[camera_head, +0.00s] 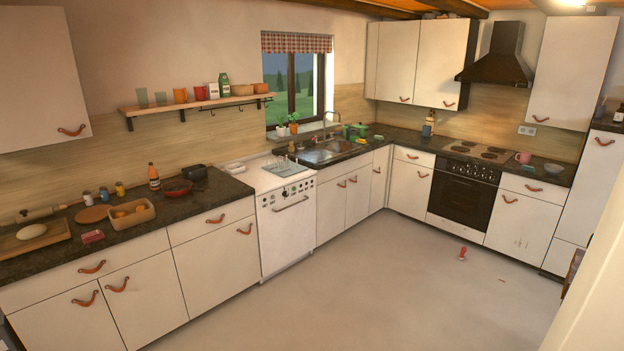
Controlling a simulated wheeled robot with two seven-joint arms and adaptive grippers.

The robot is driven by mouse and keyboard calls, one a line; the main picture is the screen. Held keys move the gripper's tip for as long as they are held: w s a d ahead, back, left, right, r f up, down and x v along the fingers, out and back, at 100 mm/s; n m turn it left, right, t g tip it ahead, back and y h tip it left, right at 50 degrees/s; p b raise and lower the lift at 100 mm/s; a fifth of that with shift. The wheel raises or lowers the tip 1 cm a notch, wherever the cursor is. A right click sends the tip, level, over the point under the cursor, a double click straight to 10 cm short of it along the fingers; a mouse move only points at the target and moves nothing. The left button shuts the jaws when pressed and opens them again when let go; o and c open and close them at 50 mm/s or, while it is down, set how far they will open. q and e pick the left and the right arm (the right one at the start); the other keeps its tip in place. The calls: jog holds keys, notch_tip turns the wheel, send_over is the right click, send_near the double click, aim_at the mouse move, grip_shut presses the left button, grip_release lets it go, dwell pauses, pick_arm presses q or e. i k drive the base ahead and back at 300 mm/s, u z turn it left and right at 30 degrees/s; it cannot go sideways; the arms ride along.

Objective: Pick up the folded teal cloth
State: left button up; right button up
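I cannot clearly make out a folded teal cloth from this distance. Neither of my grippers is in view.
The left counter (150,218) holds a fruit crate (143,214), a red pan (177,188), a bottle (153,177) and a cutting board. A pink mug (524,158) stands beside the hob (481,151). A red bottle-like object (463,253) is on the mostly clear floor (380,285).

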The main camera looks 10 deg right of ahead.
aim_at(525, 166)
jog(key=z, duration=0.25)
jog(key=i, duration=2.05)
jog(key=z, duration=1.3)
jog(key=i, duration=1.35)
jog(key=z, duration=0.75)
jog(key=i, duration=1.9)
jog(key=u, duration=0.4)
jog(key=i, duration=2)
jog(key=u, duration=0.45)
jog(key=i, duration=1.2)
jog(key=u, duration=0.05)
